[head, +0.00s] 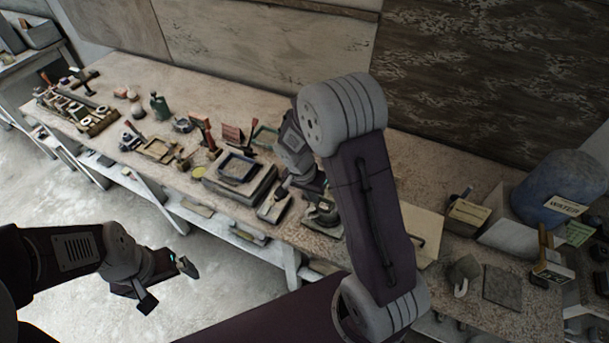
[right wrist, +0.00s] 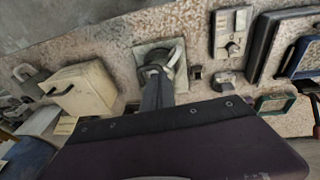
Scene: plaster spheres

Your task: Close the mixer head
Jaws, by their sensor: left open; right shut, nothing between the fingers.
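A small grey metal device on a square plate, which looks like the mixer (head: 322,213), stands near the bench's front edge in the head view, partly hidden by my right arm. It also shows in the right wrist view (right wrist: 172,60), partly behind the fingers. I cannot tell clearly how far its head is raised. My right gripper (head: 281,191) is shut and empty, beside and left of the device in the head view. In the right wrist view its fingers (right wrist: 155,88) overlap the device; contact cannot be told. My left gripper (head: 167,285) is open and empty, over the floor before the bench.
A dark framed tray (head: 238,168) and several small tools stand to the left along the bench (head: 222,95). A cream box with a dark handle (right wrist: 84,90) sits beside the device. A blue water jug (head: 560,187) stands at the far right. The floor before the bench is clear.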

